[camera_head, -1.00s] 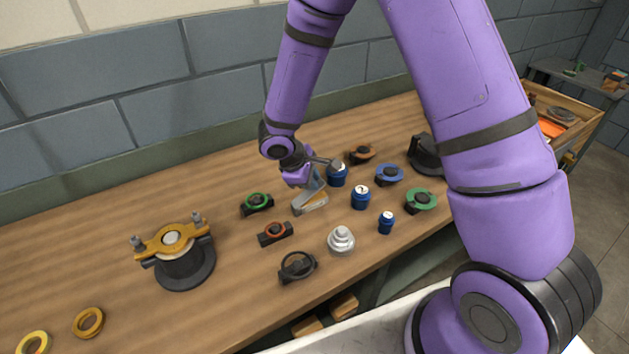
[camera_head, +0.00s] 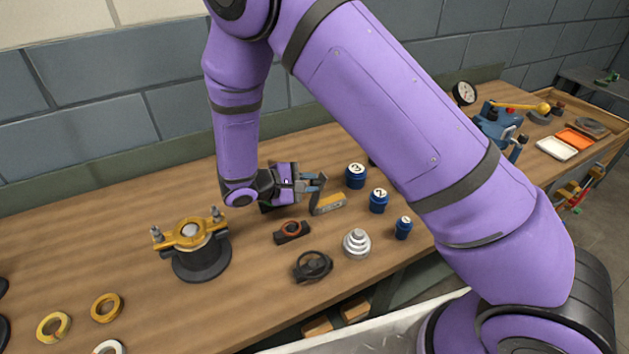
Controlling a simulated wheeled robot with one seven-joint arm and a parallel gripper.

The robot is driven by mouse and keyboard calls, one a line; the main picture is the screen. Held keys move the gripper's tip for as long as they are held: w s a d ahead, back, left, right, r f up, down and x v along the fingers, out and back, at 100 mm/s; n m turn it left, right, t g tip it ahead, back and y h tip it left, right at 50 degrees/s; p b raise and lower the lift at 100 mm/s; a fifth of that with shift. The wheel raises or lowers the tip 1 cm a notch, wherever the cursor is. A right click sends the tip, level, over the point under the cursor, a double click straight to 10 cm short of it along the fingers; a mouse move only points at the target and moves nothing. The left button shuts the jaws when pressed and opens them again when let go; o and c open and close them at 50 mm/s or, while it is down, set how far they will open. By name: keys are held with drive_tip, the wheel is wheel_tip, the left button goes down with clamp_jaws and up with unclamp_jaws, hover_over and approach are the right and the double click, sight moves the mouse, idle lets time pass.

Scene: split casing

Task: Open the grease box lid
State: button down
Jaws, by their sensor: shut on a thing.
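The grease box (camera_head: 329,204) is a small pale box with a yellow-orange fill, standing mid-table. Its grey-blue lid (camera_head: 318,190) is raised at a steep angle on the box's left side. My gripper (camera_head: 312,184) comes in from the left, just above the table, and its fingers are shut at the raised lid. The fingers hide part of the lid, so its exact angle and the contact are hard to see.
Blue numbered cans (camera_head: 379,201) stand right of the box. In front are an orange-ringed block (camera_head: 291,231), a black ring mount (camera_head: 313,266) and a stepped silver cone (camera_head: 357,243). A yellow-clamped casing (camera_head: 192,245) stands left. Rings (camera_head: 107,307) lie front left.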

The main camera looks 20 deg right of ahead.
drive_tip(key=shift+a+h, duration=0.3)
drive_tip(key=shift+h, duration=0.1)
drive_tip(key=shift+f, duration=0.1)
drive_tip(key=c, duration=1)
unclamp_jaws()
drive_tip(key=shift+r, duration=0.25)
drive_tip(key=s+r, duration=0.1)
drive_tip(key=s, duration=0.4)
drive_tip(key=s+d+r, duration=0.1)
drive_tip(key=s+r, duration=0.1)
drive_tip(key=s, duration=0.3)
drive_tip(key=s+d+r, duration=0.1)
drive_tip(key=s, duration=0.5)
drive_tip(key=shift+r, duration=0.25)
